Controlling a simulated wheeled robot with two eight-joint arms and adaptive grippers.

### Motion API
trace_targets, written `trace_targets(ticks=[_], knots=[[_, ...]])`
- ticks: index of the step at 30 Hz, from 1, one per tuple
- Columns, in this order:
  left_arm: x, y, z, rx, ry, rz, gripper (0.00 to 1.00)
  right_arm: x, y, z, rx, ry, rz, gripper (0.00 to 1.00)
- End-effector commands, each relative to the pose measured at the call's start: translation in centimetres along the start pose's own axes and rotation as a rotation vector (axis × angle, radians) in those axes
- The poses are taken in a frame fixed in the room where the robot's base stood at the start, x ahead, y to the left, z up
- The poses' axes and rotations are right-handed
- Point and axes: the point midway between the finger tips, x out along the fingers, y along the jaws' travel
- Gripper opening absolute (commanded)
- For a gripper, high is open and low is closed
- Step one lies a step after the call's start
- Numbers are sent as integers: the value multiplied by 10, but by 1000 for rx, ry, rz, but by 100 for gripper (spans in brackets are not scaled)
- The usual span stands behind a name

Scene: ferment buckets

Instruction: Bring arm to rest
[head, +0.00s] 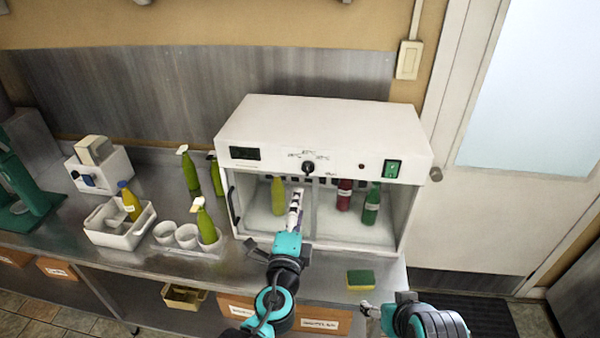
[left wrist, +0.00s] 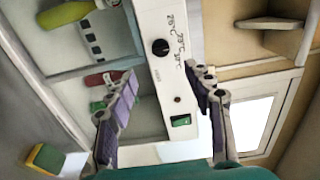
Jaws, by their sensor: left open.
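My left gripper (head: 296,208) is in front of the white incubator cabinet (head: 260,128), near its opening, with jaws open. In the left wrist view its spread fingers (left wrist: 160,75) hold nothing, and the cabinet's front panel with its black knob and green switch shows beyond them. Inside the cabinet stand a yellow-green bottle (head: 278,196) on the left, and a red bottle (head: 344,194) and a green bottle (head: 372,206) on the right. My right gripper (head: 370,310) is low at the counter's front edge; its jaws are too small to read.
Left of the cabinet are green bottles (head: 190,174), white cups (head: 187,236) and a white caddy (head: 125,236) with a yellow bottle (head: 130,204). A yellow-green sponge (head: 360,280) lies at the front right of the counter. A white door (head: 490,215) is at the right.

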Motion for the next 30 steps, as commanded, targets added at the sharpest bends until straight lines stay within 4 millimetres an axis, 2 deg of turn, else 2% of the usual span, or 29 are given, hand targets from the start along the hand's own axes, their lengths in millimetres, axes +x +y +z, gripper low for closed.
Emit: trace_targets(ticks=[2, 5, 8, 11, 12, 15, 16, 19, 22, 25, 30], knots=[[0, 0, 1, -2, -2, 1, 52, 0, 0, 0, 0, 0, 0, 70], [-2, 5, 14, -45, -35, 16, 52, 3, 0, 2, 0, 0, 0, 70], [-8, 20, 50, -177, -133, 65, 52, 12, 0, 8, 0, 0, 0, 70], [-28, 50, 103, -395, -291, 150, 52, 24, 0, 17, 0, 0, 0, 70], [-40, 66, 122, -497, -361, 191, 52, 30, 0, 21, 0, 0, 0, 70], [-77, 111, 158, -756, -529, 301, 52, 42, 0, 30, 0, 0, 0, 70], [-89, 124, 164, -834, -574, 335, 52, 46, 0, 33, 0, 0, 0, 70], [-128, 162, 169, -1072, -696, 446, 52, 56, 0, 40, 0, 0, 0, 70], [-160, 188, 159, -1267, -773, 542, 52, 63, 0, 45, 0, 0, 0, 70], [-179, 202, 146, -1400, -813, 610, 52, 68, 0, 48, 0, 0, 0, 70], [-192, 208, 134, -1492, -832, 661, 52, 69, 0, 50, 0, 0, 0, 70]])
